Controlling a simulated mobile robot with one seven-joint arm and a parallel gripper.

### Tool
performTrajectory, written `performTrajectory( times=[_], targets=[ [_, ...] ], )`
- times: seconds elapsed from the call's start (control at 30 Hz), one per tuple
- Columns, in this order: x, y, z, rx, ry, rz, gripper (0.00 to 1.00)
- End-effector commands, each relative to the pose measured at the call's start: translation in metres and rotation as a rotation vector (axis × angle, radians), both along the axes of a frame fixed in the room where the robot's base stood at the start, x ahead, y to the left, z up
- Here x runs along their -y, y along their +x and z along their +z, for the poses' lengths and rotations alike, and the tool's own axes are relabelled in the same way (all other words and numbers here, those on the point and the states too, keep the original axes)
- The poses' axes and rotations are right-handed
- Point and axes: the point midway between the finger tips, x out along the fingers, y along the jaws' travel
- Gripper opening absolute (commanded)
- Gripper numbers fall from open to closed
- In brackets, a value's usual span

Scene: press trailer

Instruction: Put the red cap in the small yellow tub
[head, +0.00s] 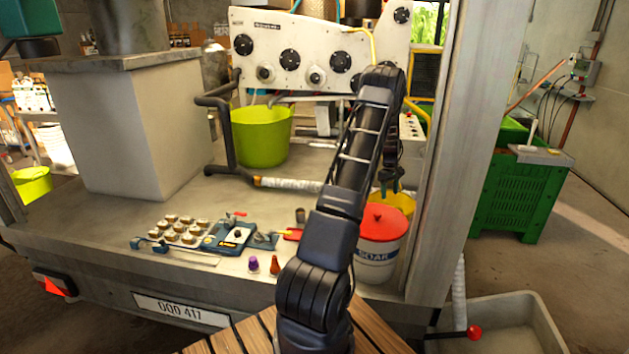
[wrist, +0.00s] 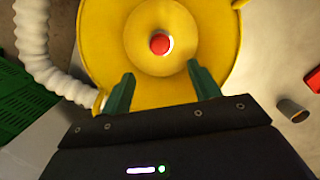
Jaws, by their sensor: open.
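The small yellow tub (head: 405,202) stands at the back right of the trailer bed, partly hidden by my arm and a white bucket. In the wrist view the yellow tub (wrist: 105,45) is seen from above. A round red cap (wrist: 159,44) shows at the middle of its inside, with a pale crescent along its right edge. The head view does not show this cap. My gripper (wrist: 162,88) is open and empty, its green fingers apart over the tub's near part. In the head view my gripper (head: 391,184) is just above the tub.
A white bucket with a red lid (head: 383,222) stands in front of the tub. A grey cup (wrist: 291,111) and a ribbed white hose (wrist: 40,50) flank the tub.

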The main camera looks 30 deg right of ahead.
Motion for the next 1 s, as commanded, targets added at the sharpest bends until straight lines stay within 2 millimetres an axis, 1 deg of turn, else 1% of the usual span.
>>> performTrajectory(
  times=[0.07,0.13,0.17,0.27,0.3,0.37,0.4,0.47,0.5,0.57,0.6,0.67,0.7,0.77,0.8,0.87,0.9,0.97,1.0],
  targets=[
    [-0.006,0.006,0.009,0.004,-0.006,0.002,0.61],
    [-0.018,0.016,0.024,0.01,-0.015,0.005,0.61],
    [-0.025,0.022,0.033,0.013,-0.02,0.007,0.61],
    [-0.055,0.042,0.068,0.029,-0.041,0.01,0.61],
    [-0.07,0.05,0.082,0.036,-0.05,0.011,0.61],
    [-0.092,0.061,0.104,0.046,-0.062,0.011,0.61],
    [-0.106,0.067,0.118,0.054,-0.07,0.012,0.61],
    [-0.129,0.076,0.139,0.067,-0.082,0.012,0.61],
    [-0.145,0.081,0.152,0.075,-0.089,0.014,0.61],
    [-0.168,0.087,0.17,0.088,-0.098,0.013,0.61],
    [-0.184,0.09,0.183,0.098,-0.104,0.013,0.61],
    [-0.208,0.094,0.201,0.111,-0.113,0.013,0.61],
    [-0.224,0.095,0.212,0.12,-0.118,0.013,0.61],
    [-0.248,0.097,0.228,0.135,-0.126,0.014,0.61],
    [-0.264,0.098,0.239,0.146,-0.13,0.014,0.61],
    [-0.288,0.097,0.254,0.162,-0.137,0.013,0.61],
    [-0.305,0.095,0.263,0.172,-0.14,0.013,0.61],
    [-0.329,0.093,0.277,0.188,-0.144,0.014,0.61],
    [-0.344,0.09,0.285,0.2,-0.147,0.013,0.61]
  ],
)
